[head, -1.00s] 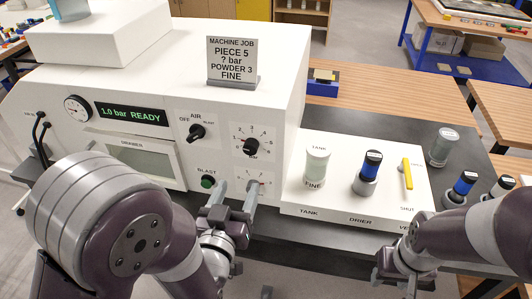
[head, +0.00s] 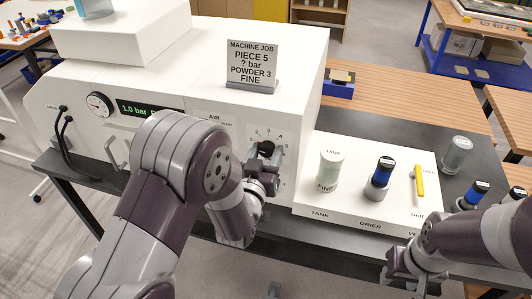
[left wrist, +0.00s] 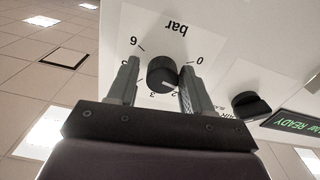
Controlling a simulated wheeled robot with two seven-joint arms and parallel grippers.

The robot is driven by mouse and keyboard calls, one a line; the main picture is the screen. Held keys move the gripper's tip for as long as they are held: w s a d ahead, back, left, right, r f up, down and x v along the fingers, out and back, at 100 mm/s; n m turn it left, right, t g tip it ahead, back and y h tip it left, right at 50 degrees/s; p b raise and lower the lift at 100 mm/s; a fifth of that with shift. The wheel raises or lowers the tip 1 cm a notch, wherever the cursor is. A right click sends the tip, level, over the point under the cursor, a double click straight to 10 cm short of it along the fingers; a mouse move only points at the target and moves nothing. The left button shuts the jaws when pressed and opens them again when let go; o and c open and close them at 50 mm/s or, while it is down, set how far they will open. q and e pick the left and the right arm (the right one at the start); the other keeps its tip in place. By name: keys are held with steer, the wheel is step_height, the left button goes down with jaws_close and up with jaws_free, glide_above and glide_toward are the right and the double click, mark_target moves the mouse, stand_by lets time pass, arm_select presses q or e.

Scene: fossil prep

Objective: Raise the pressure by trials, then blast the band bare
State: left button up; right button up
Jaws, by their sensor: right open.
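The black bar knob (head: 267,148) is on the white machine's front panel; it also shows in the left wrist view (left wrist: 161,72), with its number scale around it. My left gripper (head: 266,168) is at this knob, its fingers open on either side of it (left wrist: 158,88). The right-hand finger in the wrist view looks close to the knob; I cannot tell whether it touches. The green display (head: 138,108) reads 1.0 bar, the rest hidden by my left arm. The job card (head: 252,64) reads piece 5, ? bar, powder 3 fine. My right gripper (head: 403,272) is open and empty at the lower right.
The white board right of the machine holds a tank jar (head: 329,170), a blue and black bottle (head: 381,176) and a yellow lever (head: 419,182). More bottles stand further right. My left arm hides the drawer and blast button. The black air knob (left wrist: 250,104) is beside the display.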

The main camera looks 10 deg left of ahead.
arm_select(q)
steer(key=shift+a, duration=0.15)
steer(key=c, duration=0.7)
steer(key=shift+o, duration=0.2)
steer(key=m+b, duration=0.2)
steer(key=m, duration=0.1)
steer(key=shift+f, duration=0.2)
steer(key=shift+r+m+b, duration=0.1)
steer(key=shift+m+b, duration=1.1)
steer(key=shift+m, duration=1.2)
steer(key=o, duration=1)
steer(key=shift+r, duration=0.1)
